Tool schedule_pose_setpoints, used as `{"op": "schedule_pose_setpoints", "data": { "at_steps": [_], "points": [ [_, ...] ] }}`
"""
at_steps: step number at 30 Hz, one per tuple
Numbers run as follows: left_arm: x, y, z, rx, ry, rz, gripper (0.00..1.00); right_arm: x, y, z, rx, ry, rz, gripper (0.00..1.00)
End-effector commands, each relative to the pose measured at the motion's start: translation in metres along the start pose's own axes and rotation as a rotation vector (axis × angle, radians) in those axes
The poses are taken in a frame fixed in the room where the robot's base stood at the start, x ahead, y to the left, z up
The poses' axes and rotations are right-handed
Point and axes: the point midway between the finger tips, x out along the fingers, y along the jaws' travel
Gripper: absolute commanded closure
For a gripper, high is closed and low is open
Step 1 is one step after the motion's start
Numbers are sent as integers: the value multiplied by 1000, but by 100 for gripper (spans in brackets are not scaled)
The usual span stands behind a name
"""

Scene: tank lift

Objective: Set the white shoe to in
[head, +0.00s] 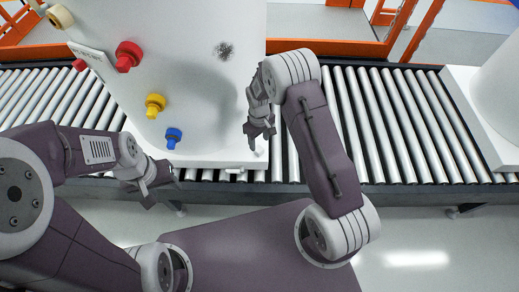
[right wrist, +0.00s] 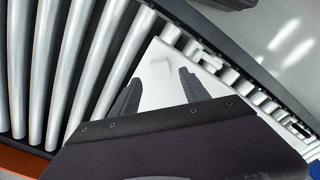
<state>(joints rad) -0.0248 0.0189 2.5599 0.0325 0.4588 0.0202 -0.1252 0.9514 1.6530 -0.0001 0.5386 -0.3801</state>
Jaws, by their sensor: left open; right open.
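The white shoe looks to be the small pale block (head: 260,151) near the front right corner of a large white tank (head: 205,90) in the head view. My right gripper (head: 258,142) is open and points down at the tank's corner, close to the block. Whether it touches the block, I cannot tell. My left gripper (head: 160,188) is open and empty at the tank's front left edge.
The tank stands on a roller conveyor (head: 385,125). It carries a red knob (head: 128,56), a yellow knob (head: 155,104) and a blue knob (head: 173,136). A small white fitting (head: 235,171) sits at its front edge. Another white container (head: 500,95) stands at the right.

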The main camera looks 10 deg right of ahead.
Motion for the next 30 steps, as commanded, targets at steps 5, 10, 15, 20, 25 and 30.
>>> {"op": "schedule_pose_setpoints", "data": {
  "at_steps": [5, 10, 15, 20, 25, 30],
  "points": [
    [11, 0, 1, 0, 0, 0, 46, 41, 0, 0, 0, -2, -1, 46],
    [14, 0, 2, 0, 0, 0, 46, 61, 0, 0, 0, 1, 0, 46],
    [14, 0, 2, 0, 0, 0, 46, 65, 0, 0, 0, 1, 0, 46],
    [14, 0, 2, 0, 0, 0, 46, 65, 0, 0, 0, 1, 0, 52],
    [14, 0, 2, 0, 0, 0, 46, 64, 0, 0, 0, 1, 0, 99],
    [14, 0, 2, 0, 0, 0, 46, 64, 0, 0, 0, 1, 0, 100]
  ]
}}
